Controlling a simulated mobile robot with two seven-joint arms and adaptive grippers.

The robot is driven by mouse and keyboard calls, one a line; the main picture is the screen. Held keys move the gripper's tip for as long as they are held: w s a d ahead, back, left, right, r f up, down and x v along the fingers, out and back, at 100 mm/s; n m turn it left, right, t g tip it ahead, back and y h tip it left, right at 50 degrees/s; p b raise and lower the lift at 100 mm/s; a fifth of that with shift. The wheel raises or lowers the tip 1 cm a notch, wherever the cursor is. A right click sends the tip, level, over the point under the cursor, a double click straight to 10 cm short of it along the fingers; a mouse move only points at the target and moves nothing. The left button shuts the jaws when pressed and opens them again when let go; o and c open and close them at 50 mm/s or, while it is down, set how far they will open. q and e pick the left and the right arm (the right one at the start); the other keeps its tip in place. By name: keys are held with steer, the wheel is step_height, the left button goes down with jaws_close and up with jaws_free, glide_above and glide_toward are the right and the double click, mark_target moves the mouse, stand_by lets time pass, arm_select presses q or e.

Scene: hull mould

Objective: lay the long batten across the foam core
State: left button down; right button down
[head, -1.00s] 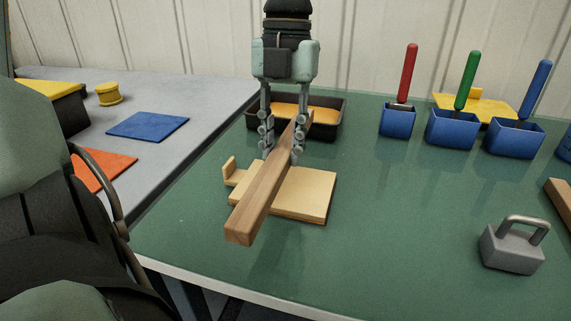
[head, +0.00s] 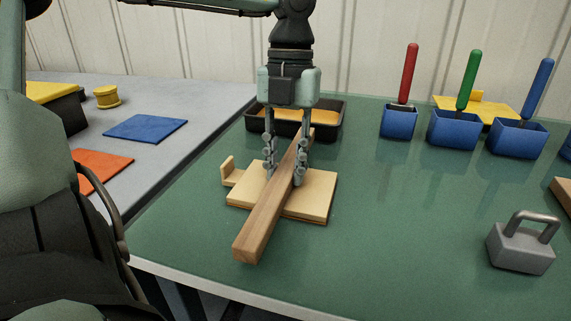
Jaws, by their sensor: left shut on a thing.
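The long batten (head: 262,224) is a brown wooden bar. It runs from near the dark tray toward the front edge of the green table, over the foam core. The foam core (head: 312,198) is a flat cream slab on the table, with a small upright piece at its left. My left gripper (head: 285,178) is shut on the batten above the slab. The batten looks very low over the slab or touching it; I cannot tell which. My right gripper is not in view.
A dark tray (head: 335,125) with orange contents stands behind the slab. Blue boxes (head: 453,130) with coloured-handled tools stand at the back right. A grey weight (head: 521,247) with a handle sits at the right. The green table (head: 400,230) is clear between the slab and the weight.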

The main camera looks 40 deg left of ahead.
mark_target(288, 164)
arm_select(q)
steer(key=shift+f, duration=0.15)
steer(key=c, duration=1.2)
jaws_free()
step_height(288, 164, up, 12)
steer(key=w, duration=0.1)
steer(key=shift+w+a, duration=0.25)
steer(key=shift+a, duration=0.2)
